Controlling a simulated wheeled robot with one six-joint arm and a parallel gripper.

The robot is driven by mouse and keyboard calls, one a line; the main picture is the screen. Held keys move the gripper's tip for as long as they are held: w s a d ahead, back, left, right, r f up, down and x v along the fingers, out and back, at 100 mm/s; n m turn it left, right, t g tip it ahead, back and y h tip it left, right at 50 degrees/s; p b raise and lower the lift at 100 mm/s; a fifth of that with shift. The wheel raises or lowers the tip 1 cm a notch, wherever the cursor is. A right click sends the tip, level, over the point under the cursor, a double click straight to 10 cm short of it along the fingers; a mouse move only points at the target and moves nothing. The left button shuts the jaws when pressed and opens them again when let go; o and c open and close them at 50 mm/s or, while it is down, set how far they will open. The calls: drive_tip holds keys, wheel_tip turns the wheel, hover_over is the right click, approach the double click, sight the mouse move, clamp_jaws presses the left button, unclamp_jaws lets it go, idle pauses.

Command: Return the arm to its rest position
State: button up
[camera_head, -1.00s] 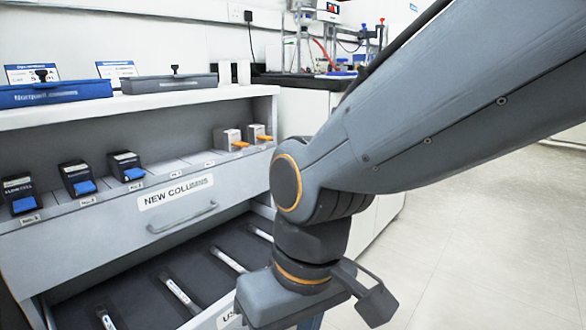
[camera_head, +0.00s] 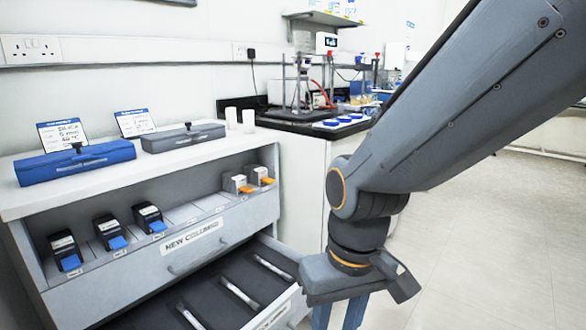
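My grey arm reaches in from the upper right of the head view and bends down at a joint with an orange ring. My gripper (camera_head: 339,314) hangs below it, to the right of the open drawer (camera_head: 262,316). Its two bluish fingers stand apart at the bottom edge of the picture. Their tips are cut off, and nothing shows between the parts in view.
The drawer is pulled out, with several slim columns (camera_head: 240,292) inside. The cabinet (camera_head: 210,262) above it holds black boxes with blue tabs (camera_head: 110,232) and white ones with orange tabs. Blue (camera_head: 75,163) and grey (camera_head: 183,138) cases lie on top. Floor (camera_head: 500,245) at right is clear.

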drive_tip(key=s+d+r+m+p, duration=0.1)
drive_tip(key=d+r+p, duration=0.5)
drive_tip(key=r+p, duration=0.2)
drive_tip(key=s+d+r+m+h+p, duration=0.1)
drive_tip(key=d+r+p, duration=0.5)
drive_tip(key=p, duration=0.6)
wheel_tip(320, 180, up, 2)
drive_tip(key=shift+s+d+r+m, duration=0.15)
drive_tip(key=shift+d+m, duration=0.25)
drive_tip(key=shift+m, duration=0.4)
